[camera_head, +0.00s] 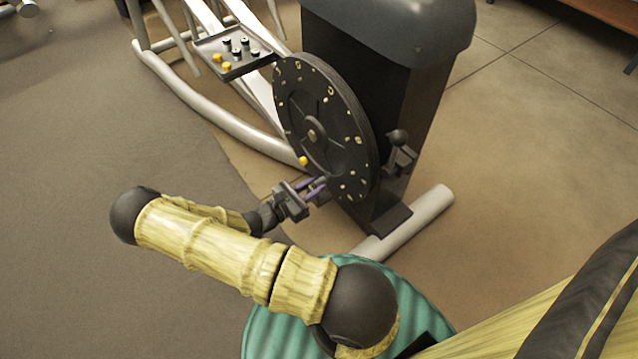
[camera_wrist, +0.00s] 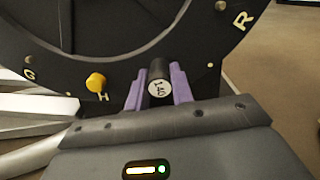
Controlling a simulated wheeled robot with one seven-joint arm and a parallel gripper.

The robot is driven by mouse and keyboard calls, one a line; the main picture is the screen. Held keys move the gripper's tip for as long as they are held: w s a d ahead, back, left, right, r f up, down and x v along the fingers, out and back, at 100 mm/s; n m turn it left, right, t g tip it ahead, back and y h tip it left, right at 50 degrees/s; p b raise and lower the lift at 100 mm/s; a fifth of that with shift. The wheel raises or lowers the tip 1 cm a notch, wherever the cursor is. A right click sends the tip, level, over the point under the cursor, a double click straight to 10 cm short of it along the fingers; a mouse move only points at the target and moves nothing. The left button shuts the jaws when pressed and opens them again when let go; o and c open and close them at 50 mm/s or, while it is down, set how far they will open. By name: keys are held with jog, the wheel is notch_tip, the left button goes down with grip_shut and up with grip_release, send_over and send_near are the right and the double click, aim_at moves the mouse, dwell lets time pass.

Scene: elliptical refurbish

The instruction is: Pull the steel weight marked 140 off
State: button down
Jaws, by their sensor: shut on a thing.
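The steel weight marked 140 (camera_wrist: 159,86) is a short dark cylinder with a pale round end face; its number appears turned sideways in the wrist view. My gripper (camera_wrist: 159,90) is shut on it, with one purple finger on each side. The weight is at the lower rim of the black disc (camera_head: 308,105), and its far end is hidden, so I cannot tell whether it still touches the disc. In the head view my gripper (camera_head: 319,186) is at the disc's lower edge, where the weight is too small to make out.
A yellow peg (camera_wrist: 96,82) sits on the rim beside the letter H, left of the weight. A tray (camera_head: 235,53) with several dark and yellow pieces is behind the disc. The machine's dark housing (camera_head: 385,75) and pale foot tube (camera_head: 415,222) are at the right.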

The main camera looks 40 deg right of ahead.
jog(key=shift+a, duration=0.1)
jog(key=a+p, duration=0.1)
jog(key=a, duration=1.1)
jog(key=shift+s, duration=0.2)
dwell(0.8)
